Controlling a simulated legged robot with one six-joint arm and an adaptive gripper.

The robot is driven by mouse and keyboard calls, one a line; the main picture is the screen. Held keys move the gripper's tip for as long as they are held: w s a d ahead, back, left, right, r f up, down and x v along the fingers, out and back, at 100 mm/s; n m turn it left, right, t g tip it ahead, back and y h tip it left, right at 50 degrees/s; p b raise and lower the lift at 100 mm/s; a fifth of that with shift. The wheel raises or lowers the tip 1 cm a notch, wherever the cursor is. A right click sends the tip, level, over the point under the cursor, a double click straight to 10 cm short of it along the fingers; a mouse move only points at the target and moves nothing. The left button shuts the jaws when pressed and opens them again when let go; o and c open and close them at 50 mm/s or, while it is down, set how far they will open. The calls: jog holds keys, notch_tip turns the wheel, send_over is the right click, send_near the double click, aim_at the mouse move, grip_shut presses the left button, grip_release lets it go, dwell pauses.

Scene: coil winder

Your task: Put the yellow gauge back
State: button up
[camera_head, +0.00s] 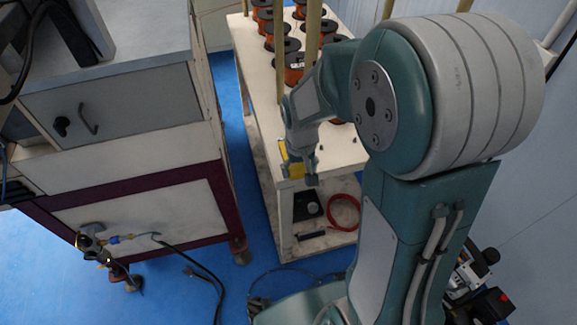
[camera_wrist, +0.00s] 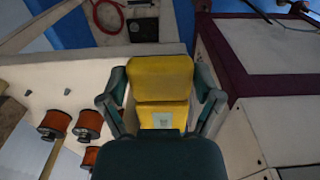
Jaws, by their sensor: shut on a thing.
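The yellow gauge (camera_wrist: 160,78) is a blocky yellow piece with a small pale label on its lower part. My gripper (camera_wrist: 163,95) is shut on it, with one dark finger on each side, in the wrist view. In the head view my gripper (camera_head: 298,168) and the yellow gauge (camera_head: 284,160) are at the near end of the white bench (camera_head: 262,112). My arm hides part of the bench top there. I cannot tell from these frames whether the gauge touches the bench.
Several orange-and-black spools (camera_head: 292,68) stand on the bench among wooden posts (camera_head: 313,35). A lower shelf holds a red cable coil (camera_head: 343,212) and a black box (camera_head: 306,205). A grey cabinet (camera_head: 120,105) stands left, across a narrow blue floor gap.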

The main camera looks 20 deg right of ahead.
jog(key=w+f, duration=0.3)
jog(key=w, duration=0.1)
jog(key=w+f, duration=0.4)
jog(key=shift+d, duration=0.1)
jog(key=shift+w+f, duration=0.1)
jog(key=shift+f, duration=1.6)
jog(key=shift+f, duration=0.1)
jog(key=o, duration=1.1)
